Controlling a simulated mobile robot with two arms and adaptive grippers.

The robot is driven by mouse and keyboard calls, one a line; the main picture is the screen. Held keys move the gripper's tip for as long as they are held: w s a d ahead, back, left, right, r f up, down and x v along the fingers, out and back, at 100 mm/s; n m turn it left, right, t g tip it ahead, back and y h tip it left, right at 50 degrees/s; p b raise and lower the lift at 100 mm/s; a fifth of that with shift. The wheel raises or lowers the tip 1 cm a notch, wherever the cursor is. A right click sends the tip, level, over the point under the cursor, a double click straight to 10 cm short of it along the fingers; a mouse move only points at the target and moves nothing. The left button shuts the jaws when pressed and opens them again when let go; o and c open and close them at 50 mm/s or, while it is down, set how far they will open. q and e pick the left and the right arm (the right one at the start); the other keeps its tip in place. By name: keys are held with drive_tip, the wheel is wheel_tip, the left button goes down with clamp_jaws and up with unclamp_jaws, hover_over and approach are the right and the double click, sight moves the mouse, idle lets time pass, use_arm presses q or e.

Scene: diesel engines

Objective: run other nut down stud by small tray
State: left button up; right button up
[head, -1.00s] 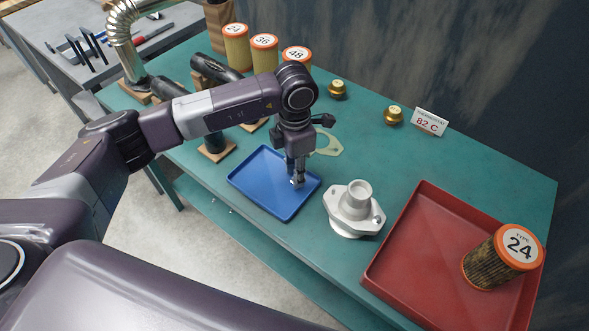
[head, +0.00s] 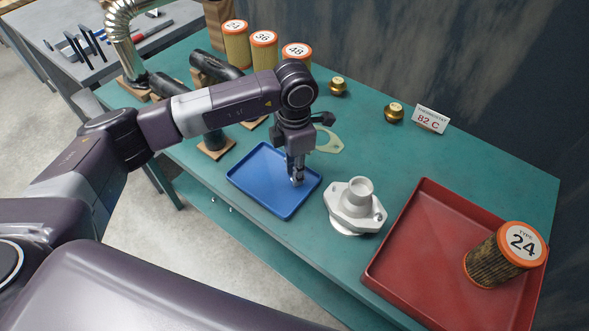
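The small blue tray (head: 258,199) lies on the green bench. My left gripper (head: 297,182) points down over the right part of this tray. Its fingertips look close together, but whether a nut is between them is too small to tell. The white housing (head: 357,207) stands just right of the tray, with an upright neck and a flange. A small dark detail shows at the flange's right end; I cannot tell a stud from a nut there. My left gripper is apart from the housing. My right gripper is not in view.
A red tray (head: 420,215) holding an orange-capped filter (head: 508,255) is at right. Brass thermostats (head: 394,112) and a sign (head: 431,118) stand behind. A pale gasket (head: 328,140) lies behind my gripper. More filters (head: 264,52) and dark hoses (head: 215,67) are at back left.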

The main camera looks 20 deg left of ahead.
use_arm(q)
drive_tip(key=c, duration=0.5)
drive_tip(key=shift+r, duration=0.1)
drive_tip(key=shift+r+p, duration=1.25)
drive_tip(key=shift+r, duration=1.15)
